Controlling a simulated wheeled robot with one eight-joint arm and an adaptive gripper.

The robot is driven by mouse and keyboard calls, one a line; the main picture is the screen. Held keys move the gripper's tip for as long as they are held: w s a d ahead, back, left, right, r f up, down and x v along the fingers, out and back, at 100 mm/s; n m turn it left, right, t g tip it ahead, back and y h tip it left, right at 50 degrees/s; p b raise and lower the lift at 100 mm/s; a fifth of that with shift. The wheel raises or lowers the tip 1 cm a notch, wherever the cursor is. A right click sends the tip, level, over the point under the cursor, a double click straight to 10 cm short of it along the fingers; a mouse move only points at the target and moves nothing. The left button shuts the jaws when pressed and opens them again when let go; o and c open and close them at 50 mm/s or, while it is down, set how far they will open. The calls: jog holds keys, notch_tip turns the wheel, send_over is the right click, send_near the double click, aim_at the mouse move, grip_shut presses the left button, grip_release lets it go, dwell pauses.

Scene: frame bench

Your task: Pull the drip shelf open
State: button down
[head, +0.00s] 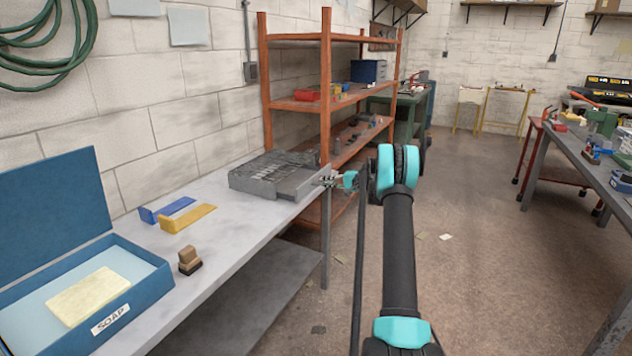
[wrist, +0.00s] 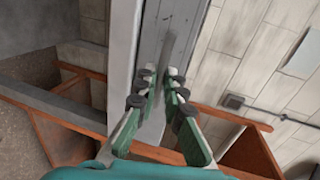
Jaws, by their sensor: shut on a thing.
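The grey drip shelf (head: 301,184) projects from the right side of a grey slatted unit (head: 262,176) on the bench. Its plain flat part shows beside the dark slats. My gripper (head: 328,181) is at the shelf's right-hand front edge, at the end of my outstretched arm. In the wrist view my gripper (wrist: 160,76) has its fingertips close together over a grey surface, shut on the drip shelf's edge. The exact grip point is hidden by the fingers.
The light bench (head: 235,228) carries a blue open box (head: 150,282) with soap, a brown brush (head: 190,262), and blue (head: 175,209) and yellow (head: 190,219) bracket-like pieces. An orange rack (head: 325,90) stands behind.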

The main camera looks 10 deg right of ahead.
jog(key=shift+d, duration=0.15)
jog(key=c, duration=1.6)
grip_release()
jog(key=shift+s+d, duration=0.1)
jog(key=shift+s, duration=0.05)
jog(key=v, duration=1.1)
jog(key=shift+s+d, duration=0.25)
jog(key=shift+d, duration=0.05)
jog(key=shift+r, duration=0.1)
